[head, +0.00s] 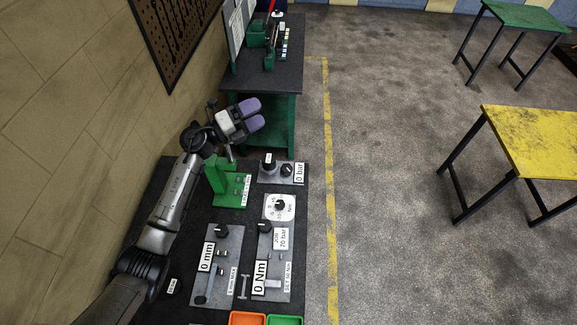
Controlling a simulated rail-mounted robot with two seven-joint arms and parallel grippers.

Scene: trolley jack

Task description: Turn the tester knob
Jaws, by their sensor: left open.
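My left gripper (254,115), with two purple finger pads, is open and empty. It is above the far end of the dark bench (184,246), beyond the panels. A grey panel labelled "0 bar" (299,173) has a black knob (286,170). Nearer are a white dial plate with a black knob (280,205), a "0 Nm" panel (273,260) with a black knob (264,226), and a "0 mm" panel (228,262) with a black knob (222,230). I cannot tell which knob is the tester's. The gripper touches none of them. My right gripper is out of view.
A green bracket (217,185) stands beside the "0 bar" panel. Orange (247,317) and green (285,319) trays sit at the near edge. A green cabinet (279,125) stands beyond, a wall at left. The floor at right is open up to a yellow table (535,140).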

